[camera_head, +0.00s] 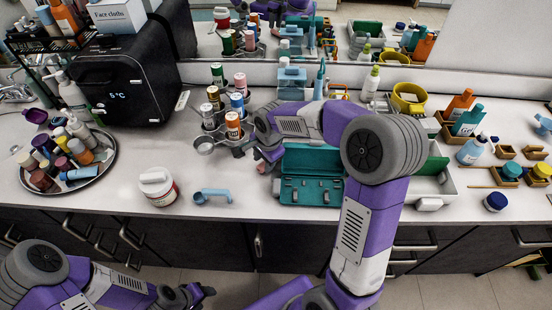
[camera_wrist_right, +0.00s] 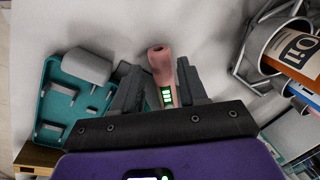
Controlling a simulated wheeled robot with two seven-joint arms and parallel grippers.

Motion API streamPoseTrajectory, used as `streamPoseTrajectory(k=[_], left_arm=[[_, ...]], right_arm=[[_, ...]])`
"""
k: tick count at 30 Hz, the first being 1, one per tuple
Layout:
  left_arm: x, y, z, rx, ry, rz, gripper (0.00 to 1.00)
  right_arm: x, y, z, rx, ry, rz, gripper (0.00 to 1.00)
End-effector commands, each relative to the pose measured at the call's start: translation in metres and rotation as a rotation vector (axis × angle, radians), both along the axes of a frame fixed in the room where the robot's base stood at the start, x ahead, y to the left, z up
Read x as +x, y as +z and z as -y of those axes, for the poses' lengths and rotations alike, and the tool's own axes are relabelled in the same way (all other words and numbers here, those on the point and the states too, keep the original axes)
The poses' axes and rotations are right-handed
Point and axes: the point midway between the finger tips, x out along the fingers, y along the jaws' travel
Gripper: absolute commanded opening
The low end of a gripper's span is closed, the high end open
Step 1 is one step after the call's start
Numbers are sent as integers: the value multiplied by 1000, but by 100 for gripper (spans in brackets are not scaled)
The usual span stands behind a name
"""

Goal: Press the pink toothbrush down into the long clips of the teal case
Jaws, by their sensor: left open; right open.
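The teal case (camera_head: 283,187) lies open on the counter, with grey clips inside; it also shows at the left of the right wrist view (camera_wrist_right: 52,75). The pink toothbrush (camera_wrist_right: 161,66) shows in the right wrist view beside the case, its handle with green lights lying between the open fingers of my right gripper (camera_wrist_right: 158,85). Whether the fingers touch it cannot be told; its far part is hidden by the gripper. In the head view my right arm reaches over the case and its gripper (camera_head: 268,160) is partly hidden. My left gripper (camera_head: 190,293) is open and empty, low in front of the counter.
A metal rack of bottles (camera_head: 226,135) stands just left of my right gripper. A white-and-red jar (camera_head: 160,187) and a light blue scoop-like item (camera_head: 212,195) lie left of the case. A white tray (camera_head: 446,185) lies right of it. Bare counter separates the jar and the rack.

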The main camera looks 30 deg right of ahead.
Motion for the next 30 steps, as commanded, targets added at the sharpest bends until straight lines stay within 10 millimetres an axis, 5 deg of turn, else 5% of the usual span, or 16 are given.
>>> streamPoseTrajectory(k=[4, 11, 20, 30], left_arm=[[0, -9, 0, 0, 0, 0, 55], [0, -8, 0, 0, 0, 0, 55], [0, -8, 0, 0, 0, 0, 55], [0, -6, 0, 0, 0, 0, 55]], right_arm=[[4, -25, -1, 0, 0, -4, 42], [5, -26, -2, 0, 0, 0, 42], [5, -27, -1, 1, 1, 0, 0], [5, -20, -1, 0, 0, 1, 0]])
